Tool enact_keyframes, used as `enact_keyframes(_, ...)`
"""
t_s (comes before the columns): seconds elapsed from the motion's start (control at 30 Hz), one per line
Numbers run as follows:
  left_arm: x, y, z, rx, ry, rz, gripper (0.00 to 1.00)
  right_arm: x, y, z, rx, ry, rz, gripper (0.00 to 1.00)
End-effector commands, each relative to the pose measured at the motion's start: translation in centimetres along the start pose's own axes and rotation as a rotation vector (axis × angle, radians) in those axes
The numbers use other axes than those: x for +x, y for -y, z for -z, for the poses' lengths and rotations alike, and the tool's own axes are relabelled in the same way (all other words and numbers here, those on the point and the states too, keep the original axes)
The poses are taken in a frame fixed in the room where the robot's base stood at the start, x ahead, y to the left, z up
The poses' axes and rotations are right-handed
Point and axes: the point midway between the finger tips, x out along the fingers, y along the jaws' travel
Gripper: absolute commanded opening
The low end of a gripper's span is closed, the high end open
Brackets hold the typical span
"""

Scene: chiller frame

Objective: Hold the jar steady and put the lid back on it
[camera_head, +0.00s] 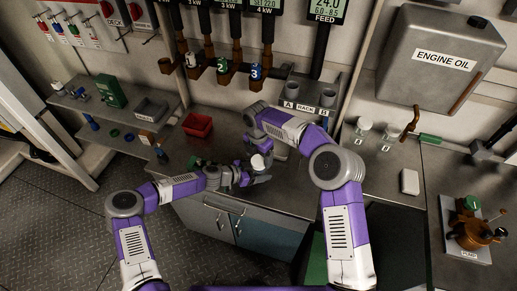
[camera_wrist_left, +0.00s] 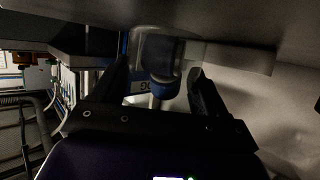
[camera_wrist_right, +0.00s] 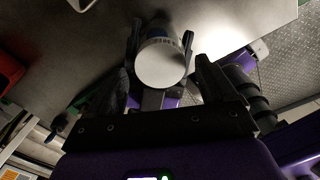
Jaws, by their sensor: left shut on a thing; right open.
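A jar with a round white top (camera_head: 258,162) is above the middle bench, between my two grippers. In the right wrist view the flat white disc (camera_wrist_right: 160,64) faces the camera and covers the jar's end; it looks like the lid, but I cannot tell whether it is fully seated. My left gripper (camera_head: 251,176) is shut on the jar; its dark fingers flank the jar's sides.
A red bin (camera_head: 197,125) stands at the bench's back left. A rack (camera_head: 305,104) marked A and B is behind the grippers. Two clear jars (camera_head: 364,128) and a white block (camera_head: 410,182) stand on the right. The bench front is mostly clear.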

Motion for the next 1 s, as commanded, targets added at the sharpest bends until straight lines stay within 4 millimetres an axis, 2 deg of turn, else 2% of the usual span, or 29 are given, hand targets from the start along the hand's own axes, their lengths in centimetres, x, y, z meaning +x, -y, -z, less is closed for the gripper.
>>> enact_keyframes(0.17,0.00,0.00,0.04,0.000,0.000,0.000,0.00,1.24,0.00,0.04,0.000,-0.001,0.000,0.84)
enact_keyframes(0.47,0.00,0.00,0.04,0.000,0.000,0.000,0.00,1.36,-0.01,0.02,0.001,0.000,-0.001,0.84)
enact_keyframes(0.83,0.00,0.00,0.04,0.000,0.000,0.000,0.00,1.33,0.00,0.01,0.000,0.000,0.000,0.28)
enact_keyframes(1.0,0.00,0.00,0.03,0.000,0.000,0.000,0.00,1.31,-0.02,0.03,0.064,0.001,0.000,0.26)
